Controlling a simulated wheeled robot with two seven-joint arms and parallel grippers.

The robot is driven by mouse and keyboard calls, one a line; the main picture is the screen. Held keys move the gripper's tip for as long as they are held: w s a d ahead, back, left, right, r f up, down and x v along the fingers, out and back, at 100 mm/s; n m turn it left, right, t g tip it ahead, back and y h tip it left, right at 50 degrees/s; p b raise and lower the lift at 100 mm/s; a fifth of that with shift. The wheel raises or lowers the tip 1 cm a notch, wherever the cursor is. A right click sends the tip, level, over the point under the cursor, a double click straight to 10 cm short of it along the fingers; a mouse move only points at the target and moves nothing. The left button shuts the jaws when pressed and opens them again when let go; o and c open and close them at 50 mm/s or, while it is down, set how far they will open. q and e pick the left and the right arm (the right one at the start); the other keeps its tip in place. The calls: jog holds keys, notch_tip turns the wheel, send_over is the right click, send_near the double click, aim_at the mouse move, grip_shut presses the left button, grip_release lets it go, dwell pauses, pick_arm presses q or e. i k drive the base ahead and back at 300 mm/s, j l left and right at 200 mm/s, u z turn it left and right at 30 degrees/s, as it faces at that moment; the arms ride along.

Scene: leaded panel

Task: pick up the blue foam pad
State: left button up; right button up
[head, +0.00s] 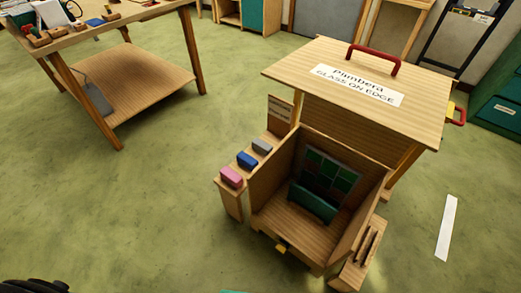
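A blue foam pad (246,160) sits on a narrow wooden side shelf on the left of a wooden crate. It lies in a row between a pink pad (231,177) and a grey pad (262,146). The pads look like small blocks with rounded edges, with small gaps between them. Nothing is seen gripping the blue pad. Neither of my grippers can be made out in the head view.
The open crate (262,182) holds a leaded panel (329,172) with green panes and a green pad-like piece. A labelled wooden lid (360,85) with a red handle rises behind. A workbench (130,18) stands upper left. Green floor is clear left of the shelf.

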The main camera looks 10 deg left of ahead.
aim_at(244, 158)
jog(key=j+z, duration=0.1)
jog(key=z, duration=0.55)
jog(key=j+z, duration=0.45)
jog(key=j, duration=0.4)
jog(key=k+j+z, duration=0.1)
jog(key=j+z, duration=0.35)
jog(key=j, duration=0.35)
